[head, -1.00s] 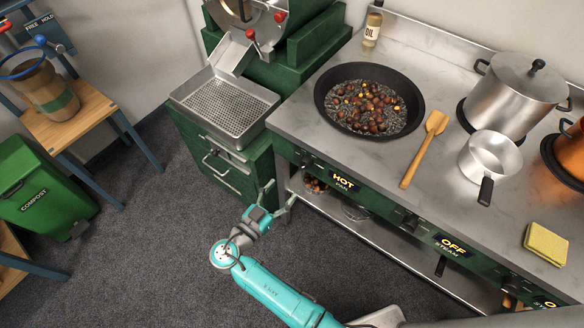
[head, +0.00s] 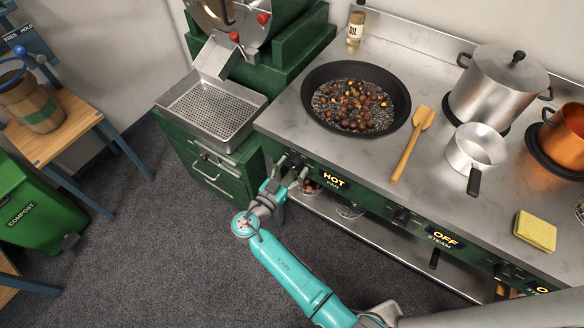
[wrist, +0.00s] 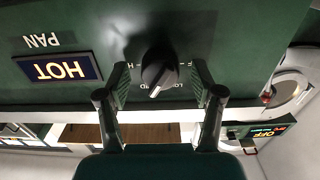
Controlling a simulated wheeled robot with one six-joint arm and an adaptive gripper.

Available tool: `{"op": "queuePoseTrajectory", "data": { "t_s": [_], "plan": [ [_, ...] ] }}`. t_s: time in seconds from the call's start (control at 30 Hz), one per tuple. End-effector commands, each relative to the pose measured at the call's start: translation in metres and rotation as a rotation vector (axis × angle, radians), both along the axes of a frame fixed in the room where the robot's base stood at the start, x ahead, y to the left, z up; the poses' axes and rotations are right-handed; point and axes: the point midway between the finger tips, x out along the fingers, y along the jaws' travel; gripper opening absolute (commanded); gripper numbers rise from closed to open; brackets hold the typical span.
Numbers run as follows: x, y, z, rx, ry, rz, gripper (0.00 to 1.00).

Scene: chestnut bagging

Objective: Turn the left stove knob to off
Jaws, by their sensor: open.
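The left stove knob (wrist: 158,72) is a dark round dial with a light pointer line on the green front panel. It sits beside a lit sign reading HOT (wrist: 57,70), marked PAN, upside down in the wrist view. My gripper (wrist: 160,88) is open, with one finger on each side of the knob. A gap shows between the knob and each finger, and I cannot tell any contact. In the head view my gripper (head: 284,173) is at the panel, left of the HOT sign (head: 334,179), and partly covers the knob.
A black pan of chestnuts (head: 356,98) stands on the stove top (head: 310,140) above the panel. A middle knob (head: 402,215) sits by an OFF sign (head: 445,238). A green cabinet (head: 212,172) with a perforated tray (head: 215,107) stands to the left. The floor in front is clear.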

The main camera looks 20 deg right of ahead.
Motion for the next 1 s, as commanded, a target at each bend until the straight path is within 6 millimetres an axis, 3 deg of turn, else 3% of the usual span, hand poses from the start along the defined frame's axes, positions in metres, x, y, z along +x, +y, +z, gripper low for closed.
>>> {"op": "queuePoseTrajectory", "data": {
  "t_s": [0.1, 0.3, 0.37, 0.67, 1.0],
  "plan": [
    [-0.0001, 0.0002, 0.0000, 0.000, 0.000, 0.000, 0.67],
    [-0.0002, 0.0003, -0.0001, 0.000, 0.000, 0.000, 0.17],
    [-0.0003, 0.0003, -0.0001, 0.000, 0.000, 0.000, 0.07],
    [-0.0004, 0.0002, -0.0002, -0.018, 0.024, 0.000, 0.07],
    [-0.0009, 0.0000, -0.0002, -0.138, 0.189, 0.000, 0.07]
  ]
}}
